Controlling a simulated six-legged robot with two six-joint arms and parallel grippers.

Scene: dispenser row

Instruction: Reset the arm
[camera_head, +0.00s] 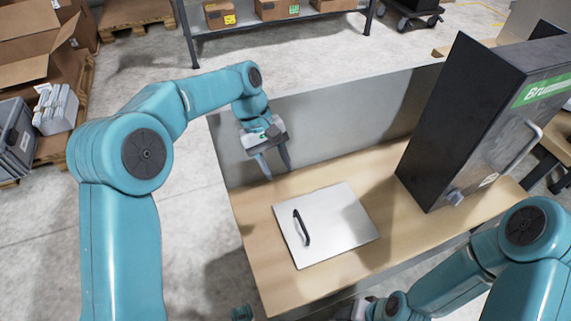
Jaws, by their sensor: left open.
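My left arm comes in from the left and bends over the wooden bench (265,262). My left gripper (278,172) is open and empty above the far left part of the bench, with its fingers pointing down. My right arm (455,285) comes in at the lower right, below the bench's front edge. My right gripper is not clearly in view; only a small part of the arm's far end shows at the bottom edge.
A white lid panel with a black handle (302,228) lies on the bench. A black dispenser box (450,125) with a green label stands at the bench's right. A grey panel (340,125) backs the bench. Cardboard boxes (35,60) and a shelf (275,22) stand behind.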

